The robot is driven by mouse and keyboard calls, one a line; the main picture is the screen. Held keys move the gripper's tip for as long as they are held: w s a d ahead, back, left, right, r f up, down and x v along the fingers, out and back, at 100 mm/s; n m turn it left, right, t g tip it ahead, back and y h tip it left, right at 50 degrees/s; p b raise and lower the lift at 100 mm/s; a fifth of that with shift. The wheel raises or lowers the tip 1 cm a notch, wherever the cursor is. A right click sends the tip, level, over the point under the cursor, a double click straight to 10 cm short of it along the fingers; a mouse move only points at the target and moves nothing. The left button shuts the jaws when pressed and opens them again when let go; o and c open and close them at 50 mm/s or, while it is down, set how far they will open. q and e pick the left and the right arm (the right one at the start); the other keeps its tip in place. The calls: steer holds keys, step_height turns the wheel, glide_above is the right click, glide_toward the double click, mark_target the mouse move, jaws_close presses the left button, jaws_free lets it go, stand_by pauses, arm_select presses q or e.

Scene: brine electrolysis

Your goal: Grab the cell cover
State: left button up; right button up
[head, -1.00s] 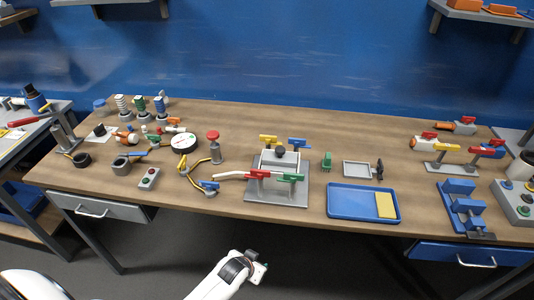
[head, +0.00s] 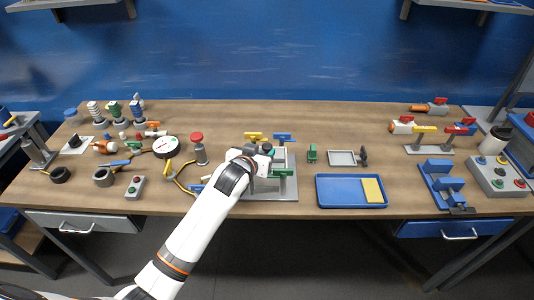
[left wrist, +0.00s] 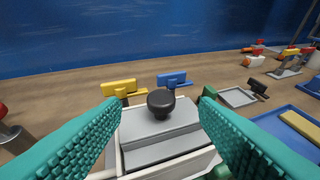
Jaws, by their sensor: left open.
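The cell cover (left wrist: 160,135) is a grey lid with a round black knob (left wrist: 160,102) on top, seated on the pale cell box (left wrist: 125,163). In the head view the knob (head: 267,147) shows, with much of the box hidden behind my left arm. My left gripper (left wrist: 160,108) is open, its teal ribbed fingers to either side of the knob in the left wrist view. It holds nothing, and no contact with the knob shows. In the head view the left gripper (head: 258,156) is over the front of the cell. My right gripper is out of view.
Yellow (left wrist: 118,88) and blue (left wrist: 172,80) valve handles stand just behind the cell. A green handle (head: 285,172) is at its front right. A blue tray (head: 345,202) with a yellow block lies to the right. A red-topped post (head: 198,148) stands to the left.

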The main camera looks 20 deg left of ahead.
mark_target(267, 146)
arm_select(q)
steer(key=shift+w+d+f+p, duration=0.1)
steer(key=shift+w+f+p, duration=0.2)
steer(key=shift+w, duration=0.4)
steer(key=p+x, duration=0.1)
steer(key=x, duration=0.3)
steer(key=shift+f, duration=0.15)
steer(key=shift+c, duration=0.7)
steer(key=c, duration=1)
